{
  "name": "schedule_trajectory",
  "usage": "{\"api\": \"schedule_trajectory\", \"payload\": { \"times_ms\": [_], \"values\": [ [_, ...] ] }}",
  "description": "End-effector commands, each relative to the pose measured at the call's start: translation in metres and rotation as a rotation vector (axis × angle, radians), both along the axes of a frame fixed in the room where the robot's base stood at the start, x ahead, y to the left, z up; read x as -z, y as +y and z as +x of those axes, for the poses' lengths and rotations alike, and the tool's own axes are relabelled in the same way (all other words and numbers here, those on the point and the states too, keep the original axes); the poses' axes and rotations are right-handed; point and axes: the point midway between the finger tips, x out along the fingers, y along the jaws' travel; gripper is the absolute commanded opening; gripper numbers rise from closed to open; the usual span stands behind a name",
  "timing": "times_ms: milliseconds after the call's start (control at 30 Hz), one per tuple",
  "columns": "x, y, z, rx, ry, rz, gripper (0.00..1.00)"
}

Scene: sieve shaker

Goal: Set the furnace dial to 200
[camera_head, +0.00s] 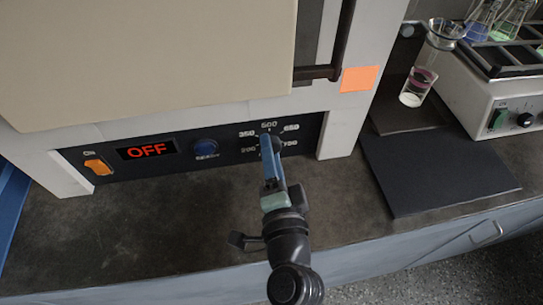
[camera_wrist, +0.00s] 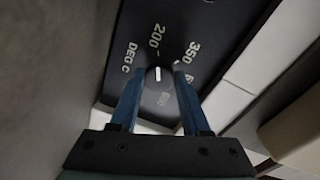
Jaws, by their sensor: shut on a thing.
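The furnace dial (camera_wrist: 158,76) is a small dark round knob with a white pointer line, seen in the wrist view between my gripper's two blue fingers. My gripper (camera_wrist: 159,78) is shut on it, with one finger on each side. The pointer line lies upright in the wrist view, in line with the 200 mark above; I cannot tell for sure which end is its tip.
The furnace display (camera_head: 147,149) reads OFF. The furnace door handle (camera_head: 318,73) is above. A shaker (camera_head: 500,107) with flasks stands at right. The front counter is mostly clear.

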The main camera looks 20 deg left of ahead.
Motion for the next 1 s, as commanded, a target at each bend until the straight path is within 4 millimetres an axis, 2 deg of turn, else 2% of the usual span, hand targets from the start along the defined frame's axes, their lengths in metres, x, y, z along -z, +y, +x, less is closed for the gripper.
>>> {"api": "schedule_trajectory", "payload": {
  "times_ms": [633, 667, 700, 800, 1000],
  "values": [
    [0.0013, 0.0000, -0.0003, -0.001, -0.026, -0.046, 0.00],
    [0.0013, 0.0000, -0.0003, -0.001, -0.026, -0.046, 0.50],
    [0.0013, 0.0000, -0.0003, -0.001, -0.027, -0.046, 0.57],
    [0.0011, 0.0000, -0.0002, -0.001, -0.026, -0.044, 0.75],
    [0.0007, 0.0001, -0.0001, 0.000, -0.027, -0.042, 0.77]
  ]
}}
